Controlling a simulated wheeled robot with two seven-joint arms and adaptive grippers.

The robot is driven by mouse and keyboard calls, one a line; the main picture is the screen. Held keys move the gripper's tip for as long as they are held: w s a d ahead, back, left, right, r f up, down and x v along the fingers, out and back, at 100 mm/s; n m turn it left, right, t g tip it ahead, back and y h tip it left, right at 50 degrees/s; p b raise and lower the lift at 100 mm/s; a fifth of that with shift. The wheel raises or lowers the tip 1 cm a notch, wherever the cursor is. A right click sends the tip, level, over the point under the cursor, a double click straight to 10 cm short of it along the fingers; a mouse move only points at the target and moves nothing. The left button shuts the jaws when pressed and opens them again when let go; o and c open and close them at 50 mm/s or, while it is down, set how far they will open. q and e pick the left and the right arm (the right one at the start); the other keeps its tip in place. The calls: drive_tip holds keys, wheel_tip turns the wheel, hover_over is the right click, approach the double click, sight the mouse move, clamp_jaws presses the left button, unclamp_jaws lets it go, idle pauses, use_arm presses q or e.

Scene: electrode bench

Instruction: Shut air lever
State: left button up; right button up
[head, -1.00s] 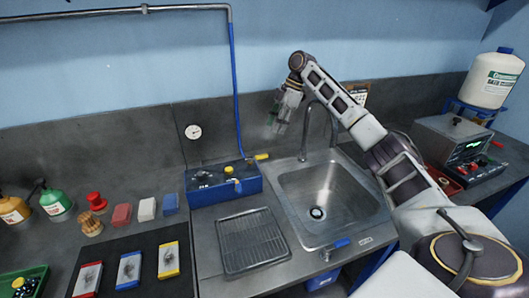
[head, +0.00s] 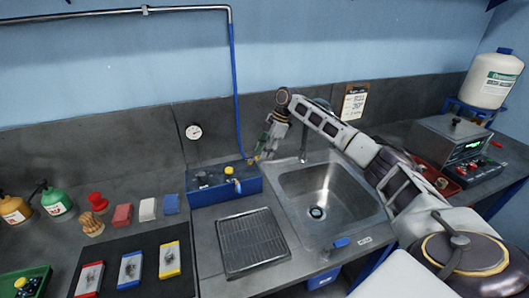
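The blue box (head: 222,191) stands on the bench behind the drying rack, with a blue air pipe coming down the wall to it. A yellow lever (head: 255,158) shows at the pipe's lower end, at the box's back right corner, partly covered by my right gripper. A second yellow fitting (head: 229,171) is on the box's top. My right gripper (head: 264,152) points down at the yellow lever, very close to it. I cannot tell whether it touches, or whether its fingers are open or shut. My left gripper is not in view.
A steel sink (head: 325,200) with a tap lies right of the box, below my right arm. A dark drying rack (head: 252,242) lies in front. A round gauge (head: 193,132) is on the backsplash. Coloured blocks and spray bottles stand at left.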

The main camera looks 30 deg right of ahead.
drive_tip(key=shift+a+f, duration=0.1)
drive_tip(key=shift+f, duration=0.15)
drive_tip(key=shift+c, duration=1.1)
clamp_jaws()
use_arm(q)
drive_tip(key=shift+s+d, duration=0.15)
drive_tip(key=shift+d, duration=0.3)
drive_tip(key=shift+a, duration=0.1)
